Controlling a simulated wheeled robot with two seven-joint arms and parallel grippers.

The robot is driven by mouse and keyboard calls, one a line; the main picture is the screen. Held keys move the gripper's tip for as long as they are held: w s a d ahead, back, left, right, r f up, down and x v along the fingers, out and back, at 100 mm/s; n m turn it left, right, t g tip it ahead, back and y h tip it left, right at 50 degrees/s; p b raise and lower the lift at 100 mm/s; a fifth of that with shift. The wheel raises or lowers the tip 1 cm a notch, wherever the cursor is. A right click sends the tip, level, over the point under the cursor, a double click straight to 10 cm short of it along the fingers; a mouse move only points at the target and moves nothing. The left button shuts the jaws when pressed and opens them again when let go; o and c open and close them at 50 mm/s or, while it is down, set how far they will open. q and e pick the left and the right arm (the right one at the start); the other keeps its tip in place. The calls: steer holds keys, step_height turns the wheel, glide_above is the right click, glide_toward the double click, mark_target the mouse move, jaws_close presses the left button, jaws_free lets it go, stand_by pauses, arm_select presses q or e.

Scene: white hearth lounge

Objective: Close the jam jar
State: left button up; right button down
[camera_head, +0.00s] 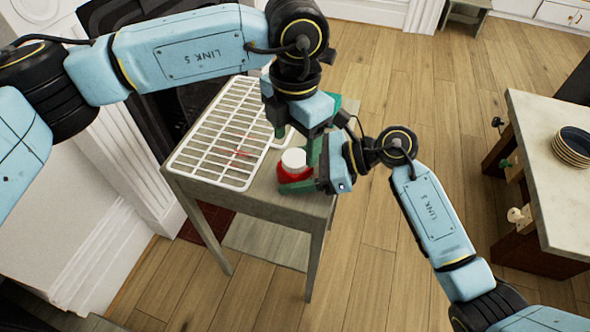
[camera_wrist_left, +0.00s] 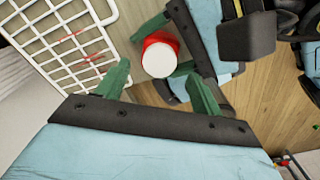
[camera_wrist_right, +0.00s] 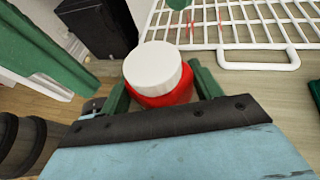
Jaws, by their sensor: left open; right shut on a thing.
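The jam jar (camera_head: 294,175) is red and stands upright near the front right edge of the small table. A white lid (camera_head: 293,158) sits on its top; I cannot tell whether it is tight. My right gripper (camera_head: 296,184) is shut on the red body of the jar, with its green fingers on either side, as the right wrist view shows around the jar (camera_wrist_right: 168,95). My left gripper (camera_head: 296,142) is open and empty, pointing down above and beside the jar. In the left wrist view its fingers (camera_wrist_left: 160,88) are apart, with the white lid (camera_wrist_left: 159,60) beyond them.
A white wire rack (camera_head: 232,130) lies on the grey table (camera_head: 262,199), left of the jar. A dark fireplace stands behind. At the right is a pale counter (camera_head: 545,150) with stacked plates (camera_head: 572,148). Wooden floor (camera_head: 385,240) is open between them.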

arm_select(q)
step_height(320, 180, up, 8)
steer(key=shift+r, duration=0.25)
arm_select(e)
steer(key=shift+c, duration=1.2)
jaws_free()
arm_select(q)
step_height(320, 180, up, 2)
steer(key=shift+r+p, duration=0.1)
steer(key=shift+p, duration=1)
arm_select(e)
steer(key=v, duration=1.3)
steer(key=shift+d, duration=0.2)
